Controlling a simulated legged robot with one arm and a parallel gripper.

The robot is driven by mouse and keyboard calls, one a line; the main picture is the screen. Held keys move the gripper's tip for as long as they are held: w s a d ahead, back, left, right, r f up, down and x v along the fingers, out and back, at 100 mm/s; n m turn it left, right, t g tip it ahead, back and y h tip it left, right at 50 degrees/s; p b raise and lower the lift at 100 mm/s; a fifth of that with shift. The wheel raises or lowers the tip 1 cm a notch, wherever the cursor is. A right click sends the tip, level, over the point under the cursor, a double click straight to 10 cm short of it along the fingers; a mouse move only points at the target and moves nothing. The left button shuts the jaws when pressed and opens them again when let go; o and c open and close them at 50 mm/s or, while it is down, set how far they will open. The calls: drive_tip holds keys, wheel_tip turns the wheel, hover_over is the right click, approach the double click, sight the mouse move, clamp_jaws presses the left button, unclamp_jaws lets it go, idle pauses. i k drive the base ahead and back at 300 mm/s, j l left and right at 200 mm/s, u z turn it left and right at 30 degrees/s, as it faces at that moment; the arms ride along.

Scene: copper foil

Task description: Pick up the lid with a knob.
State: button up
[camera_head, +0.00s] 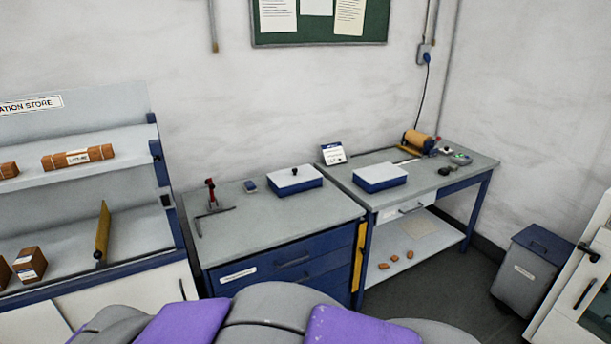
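The lid with a knob (283,181) is white with a small dark knob near its middle. It sits on a blue box on the grey top of the blue drawer cabinet (245,224), near the back right of that top. A second blue box (380,185) with a flat white top stands to the right, on the worktable; no knob shows on it. My gripper is not in view. Grey and purple parts of my own body show along the bottom edge.
A red-and-black tool stand (210,192) and a small blue item (250,186) stand left of the lidded box. A small sign (333,153) stands behind, between the boxes. A copper-coloured roll (417,141) lies farther right. The cabinet top's front is clear.

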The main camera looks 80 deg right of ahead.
sight(284, 178)
drive_tip(key=z, duration=2.5)
drive_tip(key=i+l+u, duration=0.15)
drive_tip(key=i, duration=0.45)
drive_tip(key=i+l+u, duration=0.1)
drive_tip(key=i+l, duration=0.3)
drive_tip(key=i, duration=0.2)
drive_tip(key=i+l+u, duration=0.15)
drive_tip(key=i+l, duration=0.2)
drive_tip(key=i, duration=0.2)
drive_tip(key=i+l+u, duration=0.1)
drive_tip(key=i+l, duration=0.35)
drive_tip(key=i, duration=0.15)
